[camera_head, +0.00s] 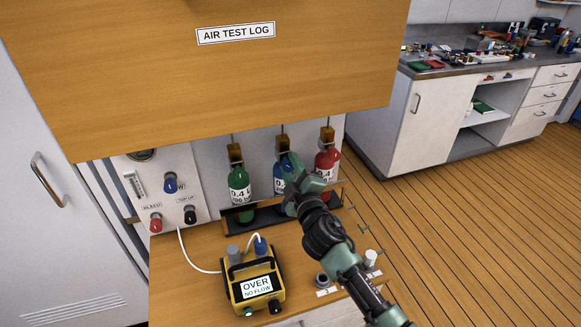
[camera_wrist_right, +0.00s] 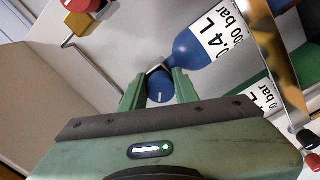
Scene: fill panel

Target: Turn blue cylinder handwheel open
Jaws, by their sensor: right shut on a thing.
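The blue cylinder (camera_head: 279,184) stands in the rack between a green cylinder (camera_head: 239,189) and a red cylinder (camera_head: 327,163). In the head view my right arm covers part of it. In the right wrist view the blue cylinder (camera_wrist_right: 200,47) lies beyond the fingers, with its label partly visible. My right gripper (camera_head: 290,163) is shut on the blue handwheel (camera_wrist_right: 160,88), which sits between its two fingers in the wrist view. The handwheel has a small pale mark on its face. My left gripper is not in view.
A wooden AIR TEST LOG board (camera_head: 233,72) overhangs the rack. A yellow meter (camera_head: 254,284) reading "OVER NO FLOW" stands on the bench, with a white hose to the valve panel (camera_head: 160,190). A rack rail (camera_head: 255,222) runs across the cylinders.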

